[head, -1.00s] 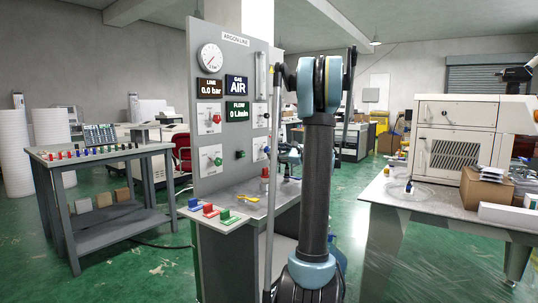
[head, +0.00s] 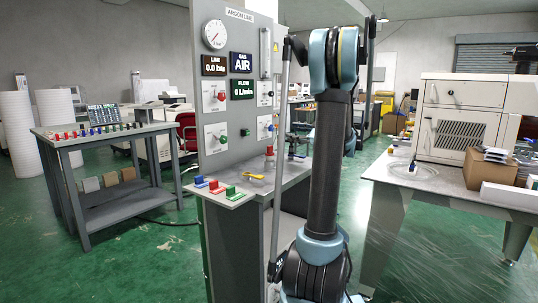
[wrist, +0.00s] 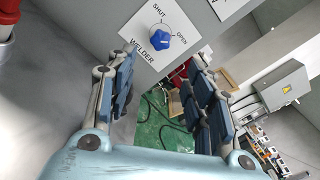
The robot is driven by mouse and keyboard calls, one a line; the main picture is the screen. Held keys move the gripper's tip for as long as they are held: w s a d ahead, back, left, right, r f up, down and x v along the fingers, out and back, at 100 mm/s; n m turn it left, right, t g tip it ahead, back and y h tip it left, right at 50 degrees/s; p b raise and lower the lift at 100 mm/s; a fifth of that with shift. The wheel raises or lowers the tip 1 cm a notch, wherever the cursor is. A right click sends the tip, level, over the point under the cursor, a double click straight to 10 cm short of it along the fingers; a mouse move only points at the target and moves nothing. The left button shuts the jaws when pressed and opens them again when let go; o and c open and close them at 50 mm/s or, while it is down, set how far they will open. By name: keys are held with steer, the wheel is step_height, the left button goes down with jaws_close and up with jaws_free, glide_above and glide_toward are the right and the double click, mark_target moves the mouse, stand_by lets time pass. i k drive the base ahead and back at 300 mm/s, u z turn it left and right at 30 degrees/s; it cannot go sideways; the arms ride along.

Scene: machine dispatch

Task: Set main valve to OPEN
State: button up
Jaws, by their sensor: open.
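In the wrist view a blue knob (wrist: 159,40) sits on a white plate marked SHUT, OPEN and WELDER. My gripper (wrist: 163,88) is open and empty, its fingers on either side below the knob and apart from it. In the head view the upright ARGON LINE panel (head: 237,125) carries a red knob (head: 221,96), a green knob (head: 223,140) and a blue knob (head: 270,127), each on a white plate. The plate labels are too small to read there, so I cannot tell which is the main valve. My arm hides my gripper in the head view.
The panel has a round gauge (head: 215,35) and displays reading 0.0 bar, AIR and 0 L/min. Its shelf (head: 233,199) holds coloured blocks and a yellow item. A grey table (head: 87,143) stands left, a workbench with a beige machine (head: 462,120) right. Green floor shows between them.

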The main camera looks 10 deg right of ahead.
mark_target(221, 96)
steer(key=k, duration=0.95)
steer(key=u, duration=0.05)
